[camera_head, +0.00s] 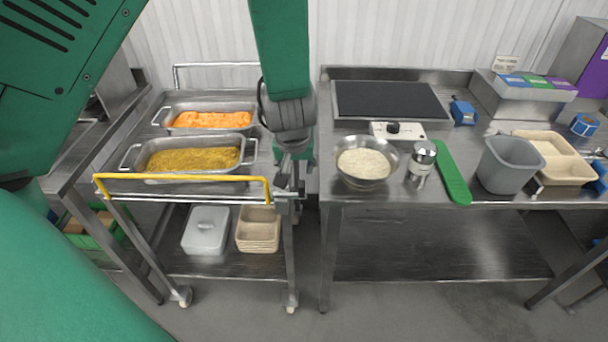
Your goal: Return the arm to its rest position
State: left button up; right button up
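My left arm hangs down in the middle of the head view. Its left gripper (290,185) points downward at the right end of the cart, in front of the gap between cart and steel table. The fingers are small and blend with the metal behind them, so I cannot tell whether they are open or shut. I see no object clearly held. My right gripper is not in view.
The cart holds a pan of orange food (211,119) and a pan of yellow food (192,158), behind a yellow rail (182,178).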

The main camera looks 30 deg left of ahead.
pick_arm(q)
jog(key=s+a+f+m+g+b, duration=0.15)
jog(key=s+f+b, duration=0.25)
jog(key=s+f, duration=0.45)
jog(key=s+a+f+m+g+b, duration=0.15)
jog(key=s+f+b, duration=0.3)
jog(key=f, duration=0.75)
jog(key=s+d+f+m+h+b, duration=0.1)
jog(key=s+d+f+m+b, duration=0.1)
jog(key=s+f, duration=0.4)
jog(key=s+d+f+m+h+b, duration=0.1)
jog(key=s+d+f+m+b, duration=0.1)
jog(key=s+f, duration=0.4)
jog(key=shift+s+d+b, duration=0.55)
jog(key=shift+s+b, duration=0.2)
jog(key=shift+s, duration=0.15)
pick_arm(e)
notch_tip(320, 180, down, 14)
pick_arm(q)
jog(key=shift+w+d, duration=0.1)
jog(key=shift+d, duration=0.2)
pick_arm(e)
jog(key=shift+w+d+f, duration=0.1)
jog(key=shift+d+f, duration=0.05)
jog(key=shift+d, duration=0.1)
pick_arm(q)
jog(key=shift+a, duration=0.2)
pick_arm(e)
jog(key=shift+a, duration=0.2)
